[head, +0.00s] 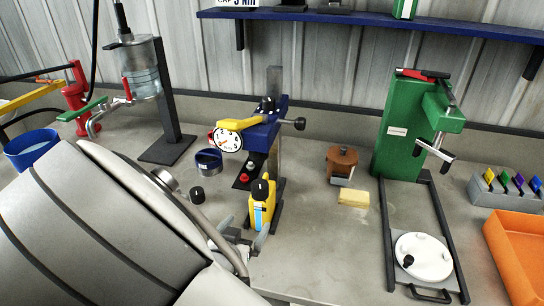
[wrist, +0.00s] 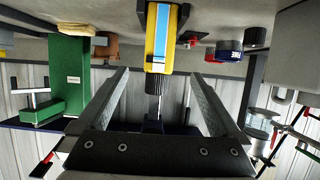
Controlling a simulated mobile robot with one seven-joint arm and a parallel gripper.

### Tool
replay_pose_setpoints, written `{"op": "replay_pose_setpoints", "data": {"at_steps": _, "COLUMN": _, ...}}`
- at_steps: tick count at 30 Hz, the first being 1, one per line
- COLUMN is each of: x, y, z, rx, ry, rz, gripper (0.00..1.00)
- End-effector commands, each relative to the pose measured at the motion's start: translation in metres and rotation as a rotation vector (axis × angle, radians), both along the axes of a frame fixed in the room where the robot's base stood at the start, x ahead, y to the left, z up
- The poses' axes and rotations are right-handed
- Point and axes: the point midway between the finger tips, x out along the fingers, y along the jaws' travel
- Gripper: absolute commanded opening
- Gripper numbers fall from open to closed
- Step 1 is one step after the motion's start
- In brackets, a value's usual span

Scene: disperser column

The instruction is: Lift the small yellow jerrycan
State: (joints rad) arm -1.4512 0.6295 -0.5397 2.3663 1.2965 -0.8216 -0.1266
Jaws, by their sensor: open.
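The small yellow jerrycan (head: 269,205) stands upright on the bench in front of the blue disperser column (head: 262,135). It has a black cap and a blue-and-white label. My gripper (head: 247,232) is open and close to it, on the near side. In the wrist view, which is upside down, the jerrycan (wrist: 174,40) lies in line with the gap between my two open fingers (wrist: 157,75). Its black cap points toward the gripper base in the picture. I cannot tell whether either finger touches it. My arm hides part of the bench at lower left.
A gauge (head: 228,137) and dark blue cup (head: 209,162) are behind left. An orange tray (head: 515,245) is far right.

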Motion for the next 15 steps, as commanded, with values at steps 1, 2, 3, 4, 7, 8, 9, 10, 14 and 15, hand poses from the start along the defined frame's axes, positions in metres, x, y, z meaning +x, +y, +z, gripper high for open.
{"op": "replay_pose_setpoints", "data": {"at_steps": 1, "x": 0.012, "y": -0.003, "z": -0.008, "rx": 0.0, "ry": -0.001, "rz": -0.004, "gripper": 1.0}}
{"op": "replay_pose_setpoints", "data": {"at_steps": 2, "x": 0.018, "y": -0.005, "z": -0.011, "rx": -0.001, "ry": -0.001, "rz": -0.004, "gripper": 1.0}}
{"op": "replay_pose_setpoints", "data": {"at_steps": 3, "x": 0.026, "y": -0.006, "z": -0.015, "rx": -0.002, "ry": -0.001, "rz": -0.005, "gripper": 1.0}}
{"op": "replay_pose_setpoints", "data": {"at_steps": 4, "x": 0.032, "y": -0.007, "z": -0.017, "rx": -0.001, "ry": 0.0, "rz": -0.004, "gripper": 1.0}}
{"op": "replay_pose_setpoints", "data": {"at_steps": 7, "x": 0.052, "y": -0.011, "z": -0.026, "rx": -0.001, "ry": 0.0, "rz": -0.003, "gripper": 1.0}}
{"op": "replay_pose_setpoints", "data": {"at_steps": 8, "x": 0.057, "y": -0.012, "z": -0.028, "rx": 0.0, "ry": 0.0, "rz": -0.003, "gripper": 1.0}}
{"op": "replay_pose_setpoints", "data": {"at_steps": 9, "x": 0.064, "y": -0.014, "z": -0.03, "rx": 0.0, "ry": 0.0, "rz": -0.003, "gripper": 1.0}}
{"op": "replay_pose_setpoints", "data": {"at_steps": 10, "x": 0.069, "y": -0.015, "z": -0.032, "rx": 0.0, "ry": 0.001, "rz": -0.003, "gripper": 1.0}}
{"op": "replay_pose_setpoints", "data": {"at_steps": 14, "x": 0.084, "y": -0.017, "z": -0.037, "rx": 0.001, "ry": 0.001, "rz": 0.0, "gripper": 1.0}}
{"op": "replay_pose_setpoints", "data": {"at_steps": 15, "x": 0.086, "y": -0.017, "z": -0.038, "rx": 0.001, "ry": 0.002, "rz": 0.0, "gripper": 1.0}}
